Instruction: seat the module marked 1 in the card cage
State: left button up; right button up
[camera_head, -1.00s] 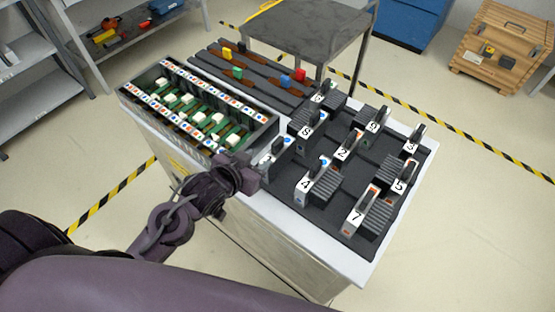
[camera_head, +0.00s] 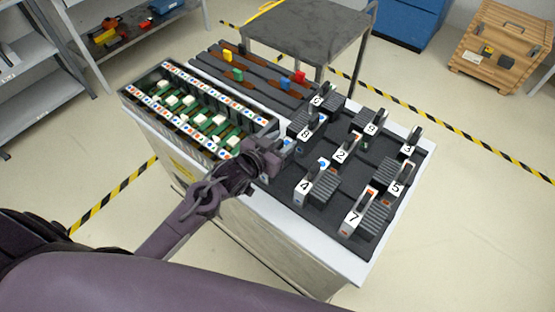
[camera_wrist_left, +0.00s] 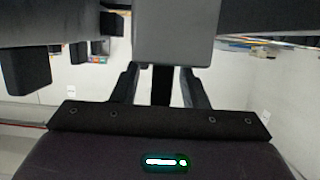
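The card cage (camera_head: 272,127) is an open box at the left of the cart top, with green boards, white blocks and rows of coloured labels. My left gripper (camera_head: 281,150) is over the tray's near-left corner, where a module stands; it hides most of that module, and no mark 1 is readable. In the left wrist view the fingers (camera_wrist_left: 160,75) stand apart, one each side of a dark upright bar (camera_wrist_left: 161,88), with gaps visible. A grey block (camera_wrist_left: 173,35), likely the module, is just beyond. My right gripper is not in view.
Several modules with other numbers, such as 4 (camera_head: 305,187), 2 (camera_head: 340,155) and 7 (camera_head: 354,218), stand close by on the dark tray (camera_head: 340,232). A slotted rack (camera_head: 205,68) with coloured blocks lies behind the cage. A grey table (camera_head: 310,35) stands beyond.

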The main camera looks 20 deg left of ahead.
pick_arm(q)
jog(key=shift+w+d+f, duration=0.1)
jog(key=shift+w, duration=0.1)
jog(key=shift+s, duration=0.1)
grip_shut()
dwell(1.2)
